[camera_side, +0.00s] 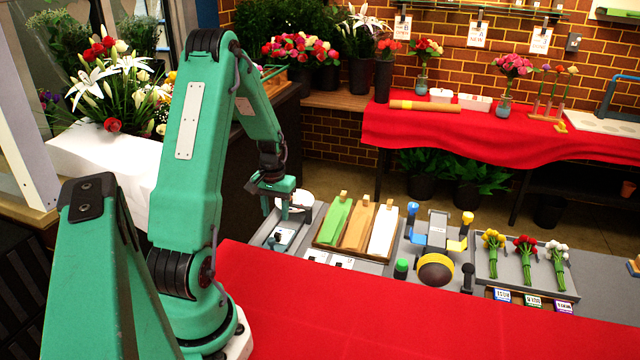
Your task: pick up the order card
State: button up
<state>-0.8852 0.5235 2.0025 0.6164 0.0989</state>
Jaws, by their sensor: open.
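My gripper (284,212) hangs open from the green arm, above the left end of the grey work surface. Below it a small white card with a dark mark (283,238) lies in a grey tray (258,241). A gap seems to separate the fingertips from this card. Two more small white cards, one on the left (316,256) and one on the right (342,262), lie at the front edge of the wrap tray. I cannot tell from the print which is the order card.
A white roll (300,199) stands close behind my gripper. To the right are a tray of green, brown and white wraps (357,228), a device with a brown disc (435,269), and a tray of yellow, red and white flower bunches (525,262). Red cloth (400,325) in front is clear.

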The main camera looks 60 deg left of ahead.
jog(key=shift+w+f, duration=0.1)
jog(key=shift+f, duration=3.75)
grip_shut()
